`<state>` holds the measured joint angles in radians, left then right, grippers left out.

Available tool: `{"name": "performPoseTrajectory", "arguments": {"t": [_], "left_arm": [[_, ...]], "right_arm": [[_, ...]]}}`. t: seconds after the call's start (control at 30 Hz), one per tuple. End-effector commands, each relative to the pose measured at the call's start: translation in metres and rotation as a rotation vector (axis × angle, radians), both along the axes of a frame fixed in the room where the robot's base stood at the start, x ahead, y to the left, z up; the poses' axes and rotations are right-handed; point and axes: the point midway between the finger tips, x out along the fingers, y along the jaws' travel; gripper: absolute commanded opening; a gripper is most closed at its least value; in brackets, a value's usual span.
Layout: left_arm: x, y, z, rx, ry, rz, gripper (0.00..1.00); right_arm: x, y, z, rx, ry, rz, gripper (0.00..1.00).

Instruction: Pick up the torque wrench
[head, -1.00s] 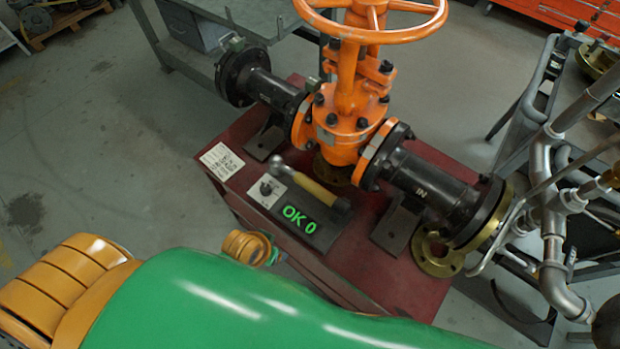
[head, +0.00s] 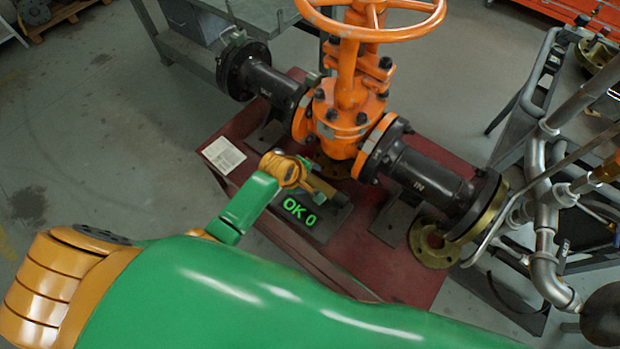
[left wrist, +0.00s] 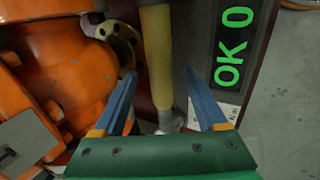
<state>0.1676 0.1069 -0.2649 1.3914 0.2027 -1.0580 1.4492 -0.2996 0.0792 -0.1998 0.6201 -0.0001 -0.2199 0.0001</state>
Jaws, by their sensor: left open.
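The torque wrench lies on the red table beside the dark tester box (head: 300,213) with the green "OK 0" display. In the head view my left gripper (head: 303,180) is above it and hides most of it. In the left wrist view the wrench's yellow handle (left wrist: 157,55) runs away from me and its metal head (left wrist: 170,122) shows near the gripper base. My left gripper (left wrist: 159,74) is open there, one blue finger on each side of the wrench, with nothing visibly gripped. The display also shows there (left wrist: 232,48). My right gripper is not in view.
The orange gate valve (head: 345,105) with its handwheel (head: 335,27) and black flanged pipes (head: 430,178) stands just behind the wrench. A white label sheet (head: 223,155) lies on the red table (head: 390,268). Metal piping (head: 545,240) stands at the right.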

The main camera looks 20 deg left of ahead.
Motion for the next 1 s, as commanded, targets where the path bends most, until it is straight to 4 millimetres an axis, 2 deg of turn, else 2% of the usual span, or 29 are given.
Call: {"name": "performPoseTrajectory", "arguments": {"t": [0.03, 0.1, 0.37, 0.4, 0.47, 0.67, 1.0], "left_arm": [[0.004, 0.002, -0.012, 0.002, 0.002, 0.0, 0.74], [0.009, -0.001, -0.023, 0.0, 0.0, -0.001, 0.74], [0.013, -0.002, -0.027, 0.002, -0.002, -0.002, 0.74], [0.012, -0.002, -0.027, 0.002, -0.002, -0.002, 0.72], [0.012, -0.002, -0.026, 0.002, -0.002, -0.002, 0.56], [0.012, -0.002, -0.027, 0.002, -0.001, -0.002, 0.02], [0.012, -0.002, -0.027, 0.002, 0.0, -0.002, 0.0]], "right_arm": [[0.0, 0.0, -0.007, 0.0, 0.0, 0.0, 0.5], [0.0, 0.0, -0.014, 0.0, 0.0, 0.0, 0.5], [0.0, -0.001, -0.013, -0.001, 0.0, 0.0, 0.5], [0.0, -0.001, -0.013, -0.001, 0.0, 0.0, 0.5], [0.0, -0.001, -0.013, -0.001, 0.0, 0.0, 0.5], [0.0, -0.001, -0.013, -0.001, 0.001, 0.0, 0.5], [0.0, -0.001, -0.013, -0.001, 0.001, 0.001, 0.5]]}}
